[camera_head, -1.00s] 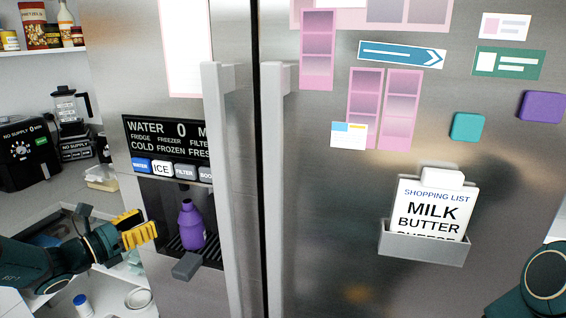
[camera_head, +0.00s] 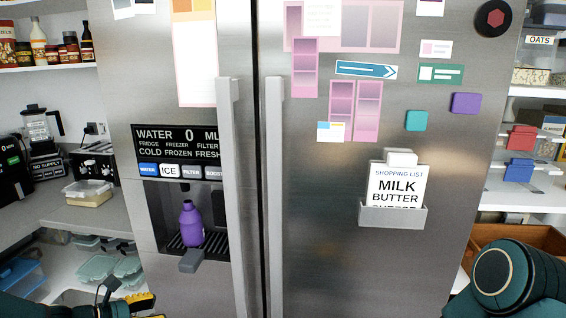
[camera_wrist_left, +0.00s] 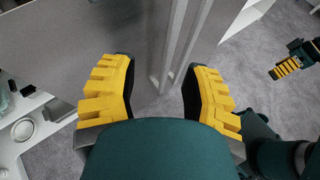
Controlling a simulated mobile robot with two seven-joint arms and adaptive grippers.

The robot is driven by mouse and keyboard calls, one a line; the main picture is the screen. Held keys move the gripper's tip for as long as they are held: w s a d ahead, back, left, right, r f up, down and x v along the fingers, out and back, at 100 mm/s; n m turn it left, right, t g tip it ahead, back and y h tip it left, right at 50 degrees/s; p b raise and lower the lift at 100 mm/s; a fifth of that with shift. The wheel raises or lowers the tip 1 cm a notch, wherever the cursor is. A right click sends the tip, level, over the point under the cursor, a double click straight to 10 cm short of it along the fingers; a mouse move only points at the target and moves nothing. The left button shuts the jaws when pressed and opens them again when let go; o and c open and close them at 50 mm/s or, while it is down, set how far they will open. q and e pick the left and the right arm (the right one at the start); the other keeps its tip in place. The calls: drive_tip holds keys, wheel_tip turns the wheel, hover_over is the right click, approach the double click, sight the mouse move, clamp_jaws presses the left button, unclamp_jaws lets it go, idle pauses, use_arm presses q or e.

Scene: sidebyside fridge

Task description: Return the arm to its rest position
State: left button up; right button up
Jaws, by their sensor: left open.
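My left gripper (camera_head: 140,303) shows only in part at the bottom left edge of the head view, below and left of the dispenser. In the left wrist view its two yellow fingers (camera_wrist_left: 158,85) are spread wide with nothing between them. My right arm shows at the lower right of the head view, with its gripper out of that picture. A yellow-fingered gripper, my right one (camera_wrist_left: 287,67), shows small at the right of the left wrist view. A purple bottle (camera_head: 191,224) stands upright in the fridge's dispenser bay, apart from my grippers.
The steel fridge (camera_head: 320,230) has two long vertical handles (camera_head: 232,190) in front. A counter (camera_head: 60,213) with a toaster (camera_head: 97,160) and blender is on the left. Shelves with bins (camera_head: 519,170) are on the right. Grey floor (camera_wrist_left: 250,70) is clear in the wrist view.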

use_arm(q)
drive_tip(key=s+d+f+m+g+y, duration=0.2)
drive_tip(key=s+d+f+m+g, duration=0.2)
drive_tip(key=s+d+f+m, duration=0.3)
drive_tip(key=s+d+f+m+g+y, duration=0.3)
drive_tip(key=s+d+f+m, duration=0.5)
drive_tip(key=d+f+m, duration=0.7)
drive_tip(key=f+m, duration=0.1)
drive_tip(key=m, duration=0.1)
drive_tip(key=shift+m+g, duration=0.4)
